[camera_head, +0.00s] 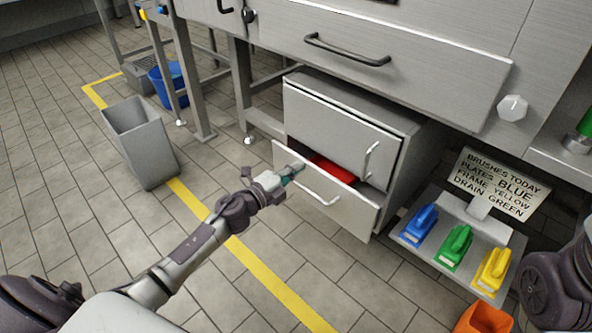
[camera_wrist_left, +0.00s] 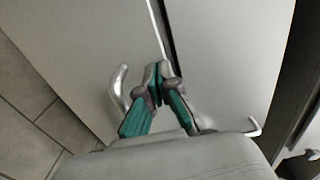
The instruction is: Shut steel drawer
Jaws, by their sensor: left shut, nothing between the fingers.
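The steel drawer (camera_head: 345,207) is the lower one of a two-drawer steel cabinet. It stands partly pulled out, with a bar handle on its front and something red (camera_head: 333,169) inside. My left gripper (camera_head: 291,171) is at the upper left part of the drawer front, left of the handle. In the left wrist view its green-padded fingers (camera_wrist_left: 158,82) are shut and empty, in front of steel panels. Whether the tips touch the front is unclear. A handle (camera_wrist_left: 121,90) shows left of the fingers. My right gripper is out of view.
The upper drawer (camera_head: 335,122) is closed. A grey bin (camera_head: 142,145) and a blue bucket (camera_head: 170,84) stand to the left. Blue, green and yellow brushes (camera_head: 455,247) lie on a shelf at the right, below a sign (camera_head: 498,182). Floor before the drawer is clear.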

